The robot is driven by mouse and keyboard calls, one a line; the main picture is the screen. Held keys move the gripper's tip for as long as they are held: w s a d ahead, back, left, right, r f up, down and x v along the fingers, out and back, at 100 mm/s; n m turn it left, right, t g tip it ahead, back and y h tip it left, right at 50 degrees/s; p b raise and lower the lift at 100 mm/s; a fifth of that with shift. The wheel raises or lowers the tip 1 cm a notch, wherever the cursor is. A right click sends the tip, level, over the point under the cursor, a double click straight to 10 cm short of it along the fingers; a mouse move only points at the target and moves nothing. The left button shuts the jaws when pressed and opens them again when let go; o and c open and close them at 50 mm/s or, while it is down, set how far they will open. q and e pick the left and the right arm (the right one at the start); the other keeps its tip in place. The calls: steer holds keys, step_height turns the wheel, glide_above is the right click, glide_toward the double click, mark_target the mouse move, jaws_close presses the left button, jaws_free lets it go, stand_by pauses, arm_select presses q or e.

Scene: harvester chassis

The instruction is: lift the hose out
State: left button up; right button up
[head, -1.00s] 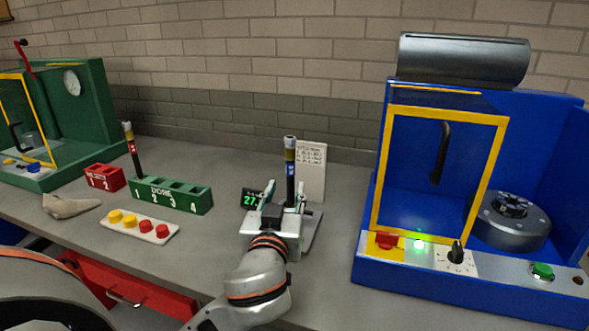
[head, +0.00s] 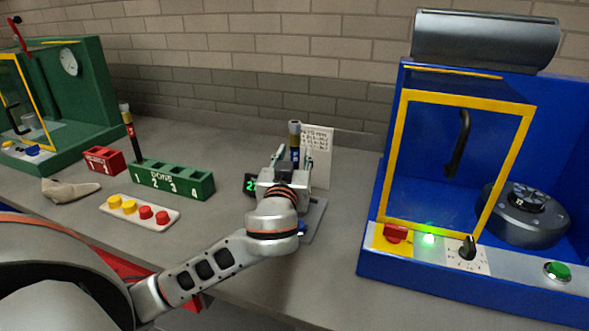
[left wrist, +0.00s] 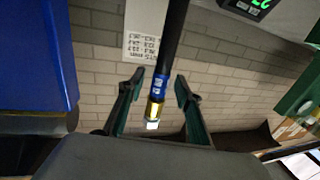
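A black hose (head: 295,140) with a blue label and a gold and white end stands upright at the small grey station (head: 313,222) with a green number display (head: 250,184). Its lower part is hidden behind my gripper. My left gripper (head: 292,158) is at the hose, fingers apart on either side of it in the picture. In the left wrist view the hose (left wrist: 168,50) shows between the two open fingertips (left wrist: 154,88), with visible gaps on both sides. My right gripper is not in view.
A white card (head: 318,150) stands just behind the hose. A second hose (head: 130,135) with a red label stands at the green DONE rack (head: 172,181). A red rack (head: 103,159) and a button plate (head: 139,212) are left; a blue machine (head: 450,262) stands right.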

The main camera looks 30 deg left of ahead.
arm_select(q)
steer(key=shift+w+a, duration=0.2)
steer(key=shift+w, duration=0.2)
jaws_close()
steer(key=shift+r, duration=0.1)
